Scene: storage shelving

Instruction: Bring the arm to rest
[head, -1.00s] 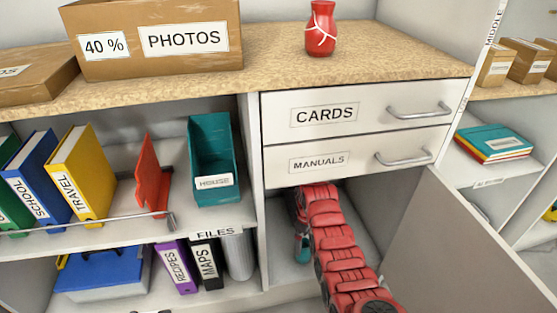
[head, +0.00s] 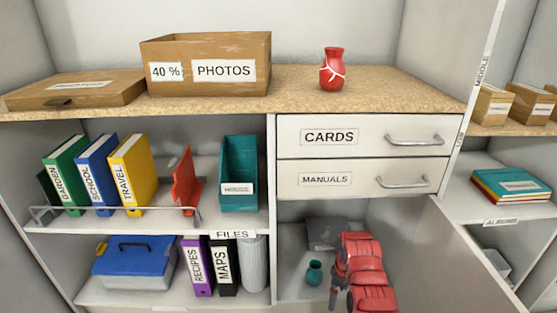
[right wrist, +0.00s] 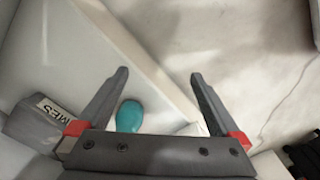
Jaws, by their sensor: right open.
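My right arm, red and dark grey, shows in the head view at the open lower cupboard (head: 290,240). Its gripper (right wrist: 159,75) shows clearly in the right wrist view, with two dark fingers spread apart and nothing between the tips. A small teal vase (head: 314,272) stands on the cupboard floor, left of my right arm and apart from it. It also shows in the right wrist view (right wrist: 129,116), near the base of the left finger. My left arm and gripper are not in view.
The cupboard door (head: 470,255) stands open at the right of my arm. A dark grey box (head: 325,232) sits behind the vase. The closed manuals drawer (head: 350,180) is above. Shelves with binders and a blue toolbox (head: 135,262) are at the left.

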